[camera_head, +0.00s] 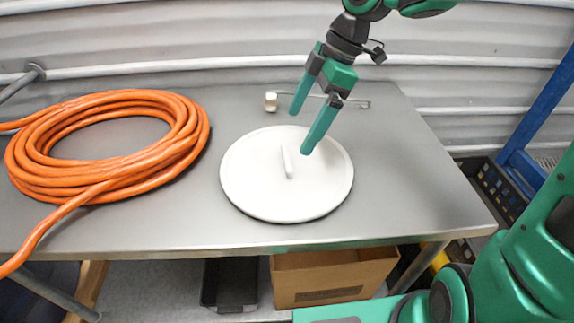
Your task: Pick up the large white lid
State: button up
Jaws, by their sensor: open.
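The large white lid (255,190) lies flat on the grey metal table, a round disc with a raised bar handle (287,162) at its middle. My gripper (301,132) is open, its two green fingers pointing down over the far part of the lid. The nearer fingertip shows just right of the handle, the other near the lid's far edge. The gripper holds nothing. I cannot tell how high the fingertips are above the lid.
A coiled orange hose (105,186) fills the left of the table (420,190). A thin metal rod with a pale knob (271,101) lies behind the lid. The table's right side is clear. A cardboard box (330,278) and a black bin (230,284) stand below.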

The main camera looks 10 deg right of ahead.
aim_at(287, 156)
jog(key=x, duration=0.3)
jog(key=shift+d, duration=0.1)
jog(key=shift+s+x, duration=0.2)
jog(key=shift+x, duration=1.1)
jog(key=shift+s+x, duration=0.2)
jog(key=shift+x, duration=1.15)
jog(key=c, duration=1.2)
